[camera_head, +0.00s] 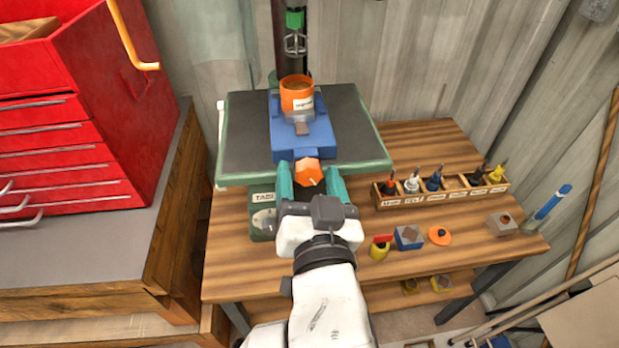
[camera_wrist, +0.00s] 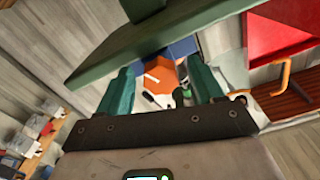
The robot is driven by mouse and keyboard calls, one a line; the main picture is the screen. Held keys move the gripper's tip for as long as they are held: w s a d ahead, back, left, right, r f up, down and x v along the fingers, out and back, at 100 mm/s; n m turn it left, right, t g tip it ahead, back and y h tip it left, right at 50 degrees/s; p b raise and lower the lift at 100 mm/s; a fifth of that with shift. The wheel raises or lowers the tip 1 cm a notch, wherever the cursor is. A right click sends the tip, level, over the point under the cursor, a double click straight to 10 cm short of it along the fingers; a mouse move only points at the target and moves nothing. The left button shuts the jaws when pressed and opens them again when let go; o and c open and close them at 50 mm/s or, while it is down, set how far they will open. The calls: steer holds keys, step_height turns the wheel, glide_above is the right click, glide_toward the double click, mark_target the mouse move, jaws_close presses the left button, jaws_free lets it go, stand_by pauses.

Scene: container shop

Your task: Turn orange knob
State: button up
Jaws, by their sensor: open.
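The orange knob (camera_head: 308,171) is faceted and sits on the near end of the blue vise (camera_head: 309,135), at the front edge of the green and grey machine table (camera_head: 352,133). My gripper (camera_head: 308,178) is open, with its two teal fingers on either side of the knob. In the wrist view, the knob (camera_wrist: 160,78) shows between the teal fingertips of my gripper (camera_wrist: 160,82), with a pale line on its face. I cannot tell whether either finger touches it. An orange cylinder (camera_head: 297,93) with a label stands on the vise.
The drill column (camera_head: 292,50) rises behind the vise. A red tool chest (camera_head: 70,130) stands at left.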

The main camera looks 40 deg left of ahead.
steer(key=b+v, duration=0.1)
steer(key=v, duration=0.9)
steer(key=shift+s+d+b, duration=0.2)
steer(key=shift+s+b, duration=0.05)
steer(key=shift+b, duration=0.15)
steer(key=shift+f, duration=0.1)
steer(key=w+d+f+m+g+h, duration=0.1)
steer(key=w+d+f+m+h, duration=0.3)
steer(key=d+f, duration=0.65)
steer(key=w+d+f+g+h, duration=0.25)
steer(key=d+f+h, duration=0.35)
steer(key=d+f, duration=0.5)
steer(key=s+d+f+m+g+h, duration=0.1)
steer(key=s+d+f+g+h, duration=0.1)
steer(key=s+d+f, duration=0.4)
steer(key=s+d+f+m+g+h, duration=0.2)
steer(key=s+d+f+g, duration=0.3)
steer(key=s+d, duration=0.5)
steer(key=d+f, duration=0.1)
steer(key=d, duration=0.3)
steer(key=shift+s+d, duration=0.2)
steer(key=shift+d, duration=0.2)
steer(key=shift+a+r, duration=0.1)
steer(key=shift+a, duration=0.05)
